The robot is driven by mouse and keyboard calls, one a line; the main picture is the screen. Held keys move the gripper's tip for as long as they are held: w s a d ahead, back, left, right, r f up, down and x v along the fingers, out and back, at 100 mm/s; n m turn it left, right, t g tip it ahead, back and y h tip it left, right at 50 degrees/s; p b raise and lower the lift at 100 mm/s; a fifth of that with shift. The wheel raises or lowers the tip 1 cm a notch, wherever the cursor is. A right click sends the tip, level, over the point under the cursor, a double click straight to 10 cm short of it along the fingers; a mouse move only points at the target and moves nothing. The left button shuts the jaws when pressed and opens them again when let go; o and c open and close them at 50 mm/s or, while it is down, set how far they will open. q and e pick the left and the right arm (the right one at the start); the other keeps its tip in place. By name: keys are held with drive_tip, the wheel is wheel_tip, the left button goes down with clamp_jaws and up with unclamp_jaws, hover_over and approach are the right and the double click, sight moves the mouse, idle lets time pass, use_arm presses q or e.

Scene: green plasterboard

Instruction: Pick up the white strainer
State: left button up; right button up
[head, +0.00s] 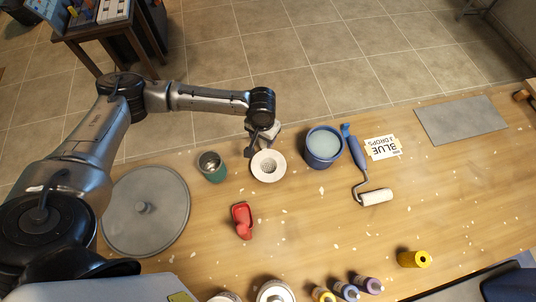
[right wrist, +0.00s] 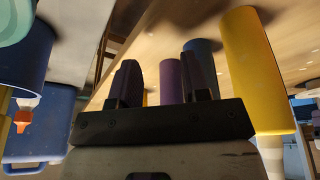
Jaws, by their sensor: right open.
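The white strainer (head: 268,166) is a round, wide-rimmed piece with a perforated middle, lying on the wooden table in the head view. My left gripper (head: 254,147) is right at its far edge, pointing down, partly hidden by my own wrist. I cannot tell whether its fingers touch the strainer or whether they are open or shut. My right gripper (right wrist: 163,80) shows in the right wrist view with its two dark fingers apart and nothing between them. It is away from the strainer, near coloured bottles.
A green cup (head: 212,168) stands left of the strainer, a blue pot (head: 323,148) right. A grey round lid (head: 145,212), red scoop (head: 242,220), paint roller (head: 376,197), label card (head: 383,147) and yellow bottle (head: 414,259) are around. The table's middle is mostly clear.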

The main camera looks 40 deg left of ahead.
use_arm(q)
clamp_jaws()
idle(0.4)
